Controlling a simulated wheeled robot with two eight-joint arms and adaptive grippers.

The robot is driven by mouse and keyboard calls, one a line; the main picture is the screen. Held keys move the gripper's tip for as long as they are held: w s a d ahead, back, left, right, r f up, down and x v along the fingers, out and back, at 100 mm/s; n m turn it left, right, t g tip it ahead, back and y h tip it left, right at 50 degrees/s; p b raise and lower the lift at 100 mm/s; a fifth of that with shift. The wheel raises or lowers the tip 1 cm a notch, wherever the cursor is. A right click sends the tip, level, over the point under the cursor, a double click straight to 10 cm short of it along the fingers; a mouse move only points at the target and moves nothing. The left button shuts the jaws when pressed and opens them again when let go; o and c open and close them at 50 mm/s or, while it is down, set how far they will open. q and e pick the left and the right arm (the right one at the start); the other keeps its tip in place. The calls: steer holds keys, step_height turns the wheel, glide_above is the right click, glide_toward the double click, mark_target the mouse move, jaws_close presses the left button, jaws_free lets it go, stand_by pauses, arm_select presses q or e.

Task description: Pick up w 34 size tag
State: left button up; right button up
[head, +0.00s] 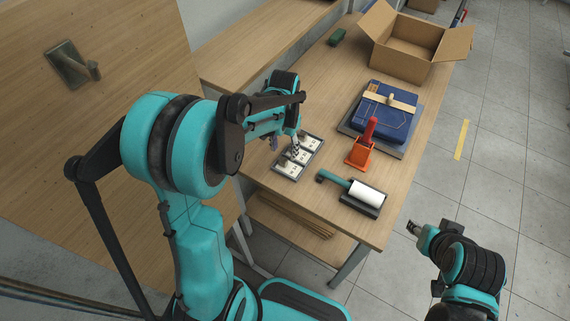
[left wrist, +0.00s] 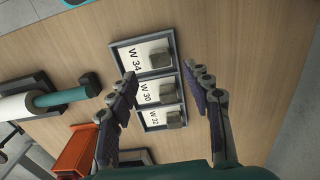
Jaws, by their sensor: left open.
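The W 34 size tag (left wrist: 142,60) is a white card with a grey block on it. It lies in the top compartment of a grey three-part tray (left wrist: 140,39) in the left wrist view. The W 30 tag (left wrist: 149,97) and W 32 tag (left wrist: 154,118) lie in the compartments below it. In the head view the W 34 tag (head: 290,168) is at the tray's near end. My left gripper (left wrist: 163,80) is open and empty over the tray, its fingers spread to both sides. My right gripper (head: 413,228) is away from the table, over the floor.
An orange scoop-like holder with a red handle (head: 360,152) and a white roller with a green handle (head: 366,194) stand right of the tray. Folded jeans (head: 378,112) lie behind them. An open cardboard box (head: 410,45) is at the back.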

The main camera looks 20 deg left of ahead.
mark_target(283, 159)
arm_select(q)
steer(key=f, duration=0.1)
steer(key=f+b, duration=0.1)
steer(key=f, duration=0.2)
steer(key=shift+s+a+f+b, duration=0.1)
steer(key=shift+s+f+b, duration=0.15)
steer(key=shift+b, duration=0.15)
steer(key=shift+r, duration=0.1)
steer(key=c, duration=1)
steer(key=shift+r, duration=0.1)
steer(key=shift+c, duration=0.2)
